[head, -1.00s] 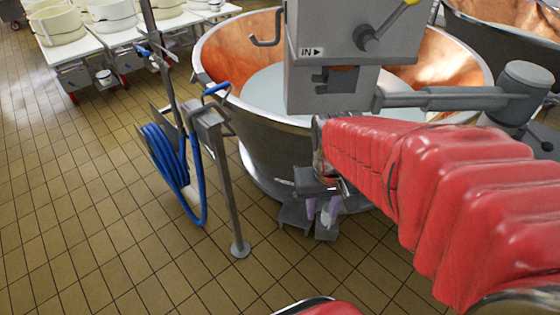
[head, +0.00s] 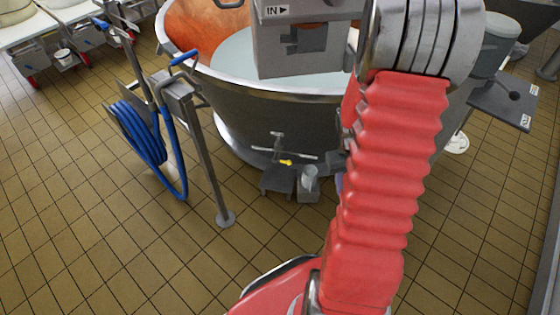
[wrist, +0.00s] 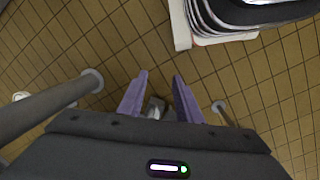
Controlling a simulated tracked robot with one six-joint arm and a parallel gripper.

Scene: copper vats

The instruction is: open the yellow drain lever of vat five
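A large copper-lined steel vat (head: 265,108) holding pale liquid stands in the middle of the head view; no vat number is readable. Low at its front is a drain valve (head: 278,143) with a small yellow lever (head: 287,162) beside it. In the head view my gripper is almost wholly hidden behind my red-sleeved arm, right of the lever. The wrist view shows my gripper (wrist: 160,76) with its two purple fingers spread and nothing held between them. The yellow lever cannot be made out in the wrist view.
A small grey step (head: 278,181) and a pale jug (head: 309,178) stand below the valve. A post (head: 206,160) with a coiled blue hose (head: 140,135) stands to the left. A grey control box (head: 298,45) hangs over the vat. Tiled floor is open in front.

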